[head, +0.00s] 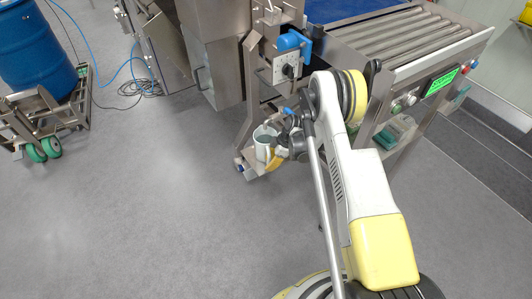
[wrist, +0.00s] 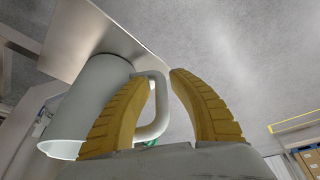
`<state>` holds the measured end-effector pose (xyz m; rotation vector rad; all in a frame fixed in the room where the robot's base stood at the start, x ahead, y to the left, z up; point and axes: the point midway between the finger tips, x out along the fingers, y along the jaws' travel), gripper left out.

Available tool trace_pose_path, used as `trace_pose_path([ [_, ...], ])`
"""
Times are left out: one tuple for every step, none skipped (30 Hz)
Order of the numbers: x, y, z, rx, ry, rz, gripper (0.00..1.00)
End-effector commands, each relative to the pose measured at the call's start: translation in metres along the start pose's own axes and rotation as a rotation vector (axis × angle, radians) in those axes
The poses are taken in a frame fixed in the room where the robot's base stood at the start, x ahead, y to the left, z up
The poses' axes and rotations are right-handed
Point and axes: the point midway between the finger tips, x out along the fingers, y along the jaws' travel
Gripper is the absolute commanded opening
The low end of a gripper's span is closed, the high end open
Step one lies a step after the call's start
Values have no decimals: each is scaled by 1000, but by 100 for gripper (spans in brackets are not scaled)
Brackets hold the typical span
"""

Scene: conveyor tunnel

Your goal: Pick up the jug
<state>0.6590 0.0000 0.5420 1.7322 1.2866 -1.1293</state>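The jug is pale grey-white with a loop handle. In the head view the jug (head: 263,147) is at the foot of the steel machine frame, partly hidden by my gripper (head: 276,158). In the wrist view the jug (wrist: 92,100) fills the left side, beside a flat metal plate. My gripper (wrist: 162,76) has two yellow curved fingers, apart from each other. The handle lies between them; the left finger overlaps the jug body and handle opening, the right finger is outside the handle with a visible gap. Whether the left finger touches the jug is unclear.
The steel machine (head: 215,50) and roller conveyor (head: 410,45) stand close behind and right of the jug. A control box (head: 287,68) is above it. A blue drum (head: 35,45) on a wheeled trolley stands far left. Grey floor at left and front is clear.

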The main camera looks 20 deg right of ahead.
Motion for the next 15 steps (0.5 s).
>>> trace_pose_path([
  [0, 0, 0, 0, 0, 0, 25],
  [-1, 0, 0, 0, 0, 0, 25],
  [-1, 0, 0, 0, 0, 0, 25],
  [-1, 0, 0, 0, 0, 0, 25],
  [-1, 0, 0, 0, 0, 0, 24],
  [-1, 0, 0, 0, 0, 0, 12],
  [-1, 0, 0, 0, 0, 0, 3],
  [-1, 0, 0, 0, 0, 0, 0],
  [-1, 0, 0, 0, 0, 0, 0],
  [-1, 0, 0, 0, 0, 0, 0],
  [-1, 0, 0, 0, 0, 0, 0],
  [-1, 0, 0, 0, 0, 0, 0],
  [-1, 0, 0, 0, 0, 0, 0],
  [-1, 0, 0, 0, 0, 0, 0],
  [-1, 0, 0, 0, 0, 0, 0],
])
